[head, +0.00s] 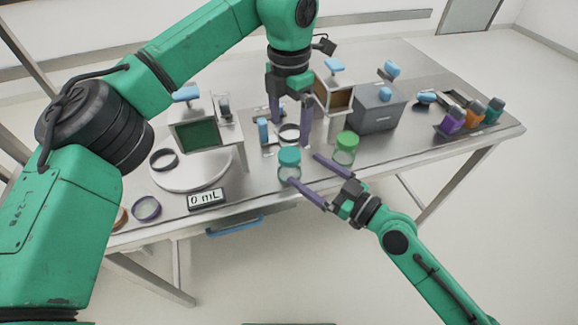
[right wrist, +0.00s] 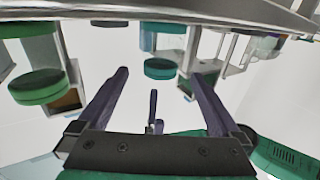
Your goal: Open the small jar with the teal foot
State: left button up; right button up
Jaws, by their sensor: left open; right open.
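The small jar (head: 289,174) stands near the table's front edge, with a clear body and its teal part (head: 288,155) on top. My right gripper (head: 304,168) is open, its fingers reaching in from the front right beside the jar. In the right wrist view, the picture is upside down and the teal part (right wrist: 160,68) shows between the open fingertips (right wrist: 156,73), with no clear contact. My left gripper (head: 290,132) is open and points down behind the jar, above or around a dark ring (head: 289,141); its exact height is unclear.
A green-lidded jar (head: 346,141) stands just right of the teal one, close to my right fingers. A display reading 0 mL (head: 207,199), a round plate (head: 190,183) and loose rings (head: 146,208) lie left.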

aim_at(297, 164)
jog(key=x, duration=0.7)
jog(key=shift+a, duration=0.15)
jog(key=shift+c, duration=0.3)
grip_shut()
